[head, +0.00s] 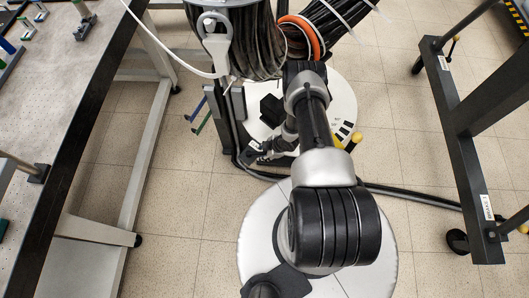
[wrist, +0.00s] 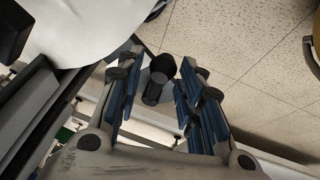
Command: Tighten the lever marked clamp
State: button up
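I cannot pick out for certain a lever marked clamp. In the head view, the black frame at the right bears a small lever (head: 454,43) beside a white label (head: 444,62). A second lever with a yellow knob (head: 523,228) is near the lower label (head: 487,208), partly cut off. The lettering is too small to read surely. My gripper (head: 254,153) is low in the middle, well left of both levers. In the wrist view, my gripper (wrist: 160,63) has its blue-padded fingers apart. A dark cylinder (wrist: 160,78) shows between them; I cannot tell whether they touch it.
A workbench (head: 75,110) with tools runs along the left. The black frame (head: 462,145) stands at the right on a caster. A cable-wrapped machine (head: 245,45) is at the top middle. A black cable (head: 410,196) crosses the tiled floor.

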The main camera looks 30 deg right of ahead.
grip_shut()
dwell(0.3)
jog(key=shift+a, duration=0.15)
